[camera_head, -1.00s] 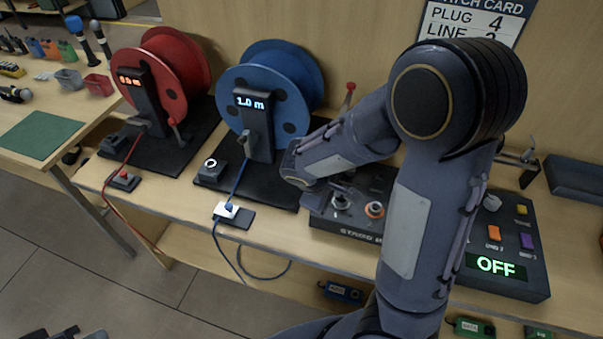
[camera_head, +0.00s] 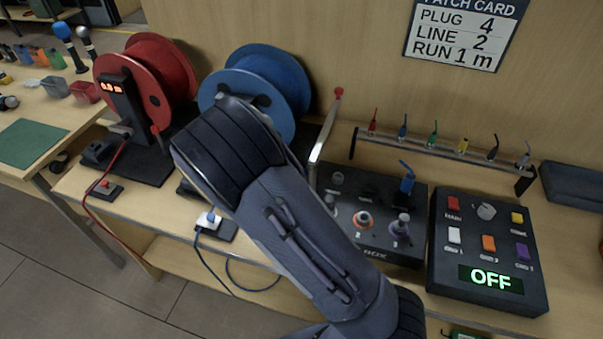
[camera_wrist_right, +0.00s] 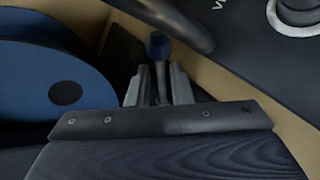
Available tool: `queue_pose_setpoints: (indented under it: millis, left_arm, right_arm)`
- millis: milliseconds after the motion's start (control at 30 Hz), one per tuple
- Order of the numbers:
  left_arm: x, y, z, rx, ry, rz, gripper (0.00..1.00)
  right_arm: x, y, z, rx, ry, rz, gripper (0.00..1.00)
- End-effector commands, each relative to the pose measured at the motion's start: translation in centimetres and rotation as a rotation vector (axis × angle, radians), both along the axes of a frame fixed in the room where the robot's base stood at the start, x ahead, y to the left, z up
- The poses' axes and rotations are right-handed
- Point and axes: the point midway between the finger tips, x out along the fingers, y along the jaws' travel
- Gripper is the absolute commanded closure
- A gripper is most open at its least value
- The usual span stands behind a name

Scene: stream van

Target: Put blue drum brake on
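The blue drum (camera_head: 268,72) stands at the back of the bench, its lower front and its display post hidden by my right arm in the head view. In the right wrist view the drum (camera_wrist_right: 40,85) fills the left side. There my right gripper (camera_wrist_right: 160,70) has one finger on each side of a short lever (camera_wrist_right: 158,46) with a dark blue knob, beside the drum. The fingers are close to the stem; whether they press on it is unclear. The right gripper is hidden in the head view. My left gripper is not in view.
The red drum (camera_head: 150,80) stands to the left. A switch box (camera_head: 375,215), a panel reading OFF (camera_head: 488,250) and a rack of coloured plugs (camera_head: 440,148) stand to the right. A blue cable's white plug block (camera_head: 209,221) lies near the bench's front edge.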

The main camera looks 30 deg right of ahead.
Motion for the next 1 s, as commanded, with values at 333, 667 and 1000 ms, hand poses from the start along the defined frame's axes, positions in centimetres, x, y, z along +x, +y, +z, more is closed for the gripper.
queue_pose_setpoints:
  millis: [333, 667, 1000]
  left_arm:
    - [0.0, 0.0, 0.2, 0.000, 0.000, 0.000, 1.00]
    - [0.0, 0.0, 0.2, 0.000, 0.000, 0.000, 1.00]
    - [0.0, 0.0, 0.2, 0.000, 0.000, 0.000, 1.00]
  right_arm:
    - [1.8, -3.6, -2.6, 0.000, 0.001, -0.002, 0.80]
    - [2.0, -4.0, -2.9, 0.002, -0.001, -0.003, 0.80]
    - [1.9, -4.0, -2.8, 0.001, -0.001, -0.003, 1.00]
